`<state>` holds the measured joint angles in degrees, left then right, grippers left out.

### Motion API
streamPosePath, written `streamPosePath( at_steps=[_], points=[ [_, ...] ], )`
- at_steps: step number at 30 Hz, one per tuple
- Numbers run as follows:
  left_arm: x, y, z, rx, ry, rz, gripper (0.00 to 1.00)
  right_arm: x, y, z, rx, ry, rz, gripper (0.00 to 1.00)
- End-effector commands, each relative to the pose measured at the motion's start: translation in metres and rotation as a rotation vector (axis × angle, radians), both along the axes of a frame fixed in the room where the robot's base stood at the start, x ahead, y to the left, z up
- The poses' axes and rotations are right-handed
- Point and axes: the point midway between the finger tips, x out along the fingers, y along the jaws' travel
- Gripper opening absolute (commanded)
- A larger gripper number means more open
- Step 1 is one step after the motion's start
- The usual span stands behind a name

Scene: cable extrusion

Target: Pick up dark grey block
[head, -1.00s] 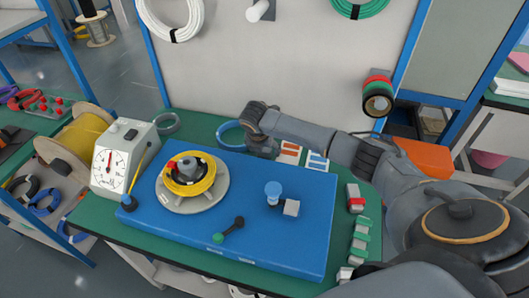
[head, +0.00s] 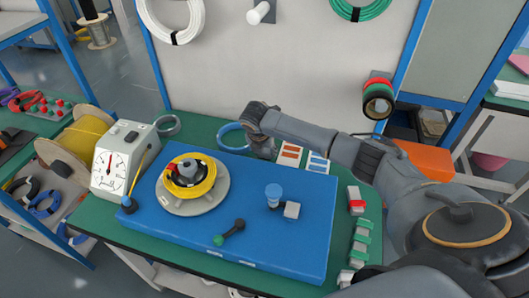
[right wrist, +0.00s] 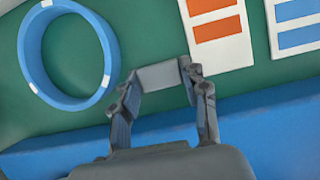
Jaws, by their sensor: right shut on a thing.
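The dark grey block (right wrist: 158,76) shows in the right wrist view as a plain grey box between the two fingertips of my right gripper (right wrist: 160,84). The gripper is shut on it, with one finger at each end. Green table surface shows around the block; whether it touches the table I cannot tell. In the head view my right gripper (head: 262,148) points down behind the blue board, and the block is not clearly visible there. My left gripper is not in view.
A blue ring (right wrist: 68,52) lies left of the gripper. Cards with orange (head: 289,151) and blue (head: 317,162) bars lie to its right. The blue board (head: 262,230) in front carries a yellow cable coil (head: 206,187). A dial gauge (head: 118,165) stands at left.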

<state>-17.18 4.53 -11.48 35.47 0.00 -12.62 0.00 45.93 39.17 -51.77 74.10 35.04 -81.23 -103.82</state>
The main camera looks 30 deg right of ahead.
Motion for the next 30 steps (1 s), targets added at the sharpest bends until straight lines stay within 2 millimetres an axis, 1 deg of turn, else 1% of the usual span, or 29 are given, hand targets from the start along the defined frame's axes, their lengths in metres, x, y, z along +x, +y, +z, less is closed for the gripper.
streamPosePath(
  at_steps=[4, 5, 8, 9, 13, 15, 21, 25, 30],
  points=[
    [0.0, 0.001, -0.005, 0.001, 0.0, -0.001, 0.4, 0.002, 0.0, 0.022, 0.0, -0.007, 0.0, 0.13],
    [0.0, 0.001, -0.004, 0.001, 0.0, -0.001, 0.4, 0.0, 0.003, 0.027, 0.0, -0.005, 0.003, 0.13],
    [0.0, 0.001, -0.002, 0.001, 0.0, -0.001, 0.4, -0.011, 0.015, 0.046, 0.0, -0.005, 0.006, 0.13],
    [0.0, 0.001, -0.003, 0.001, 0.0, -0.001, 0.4, -0.016, 0.022, 0.057, 0.002, -0.006, 0.007, 0.13],
    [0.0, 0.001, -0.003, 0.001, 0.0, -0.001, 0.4, -0.034, 0.043, 0.087, 0.0, -0.006, 0.006, 0.13],
    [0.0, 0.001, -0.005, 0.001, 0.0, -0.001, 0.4, -0.048, 0.058, 0.092, 0.001, -0.004, 0.008, 0.13],
    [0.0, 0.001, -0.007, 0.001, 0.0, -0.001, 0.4, -0.074, 0.089, 0.111, 0.001, -0.004, 0.005, 0.13],
    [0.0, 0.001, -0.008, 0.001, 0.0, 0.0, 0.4, -0.084, 0.101, 0.118, 0.001, -0.003, 0.003, 0.13],
    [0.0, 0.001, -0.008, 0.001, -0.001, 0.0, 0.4, -0.09, 0.106, 0.121, 0.0, -0.002, 0.001, 0.13]
  ],
)
